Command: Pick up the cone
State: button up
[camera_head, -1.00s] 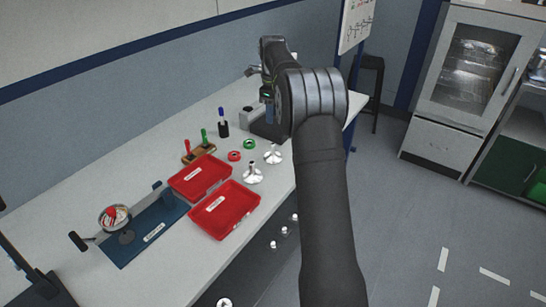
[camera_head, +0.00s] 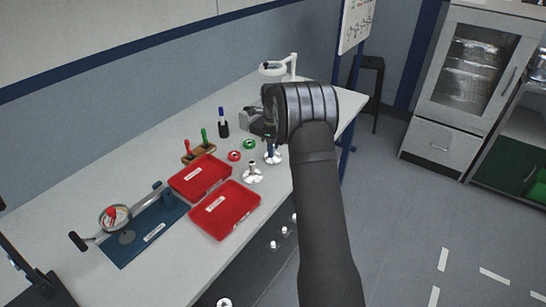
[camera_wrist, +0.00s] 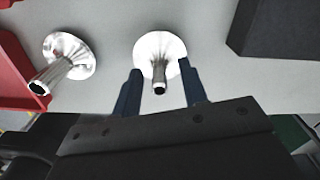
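Two shiny metal cones with wide round bases and narrow necks stand on the table. One cone (camera_head: 272,157) is at the right, and it also shows in the wrist view (camera_wrist: 158,47). The other cone (camera_head: 252,174) stands to its left and nearer the red trays, and it is at the left of the wrist view (camera_wrist: 70,56). My gripper (camera_wrist: 160,68) is open, with its blue fingers on either side of the right cone's neck in the wrist view. I cannot tell whether a finger touches it. In the head view my arm hides most of the gripper.
Two red trays (camera_head: 253,209) lie left of the cones. A red ring (camera_head: 234,156) and a green ring (camera_head: 249,144) lie behind them. A dark block (camera_wrist: 283,28) is at the upper right of the wrist view. A blue fixture board (camera_head: 150,240) lies at the front left.

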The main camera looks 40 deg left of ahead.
jog(key=shift+f, duration=0.75)
jog(key=shift+c, duration=0.3)
grip_shut()
jog(key=shift+r, duration=0.1)
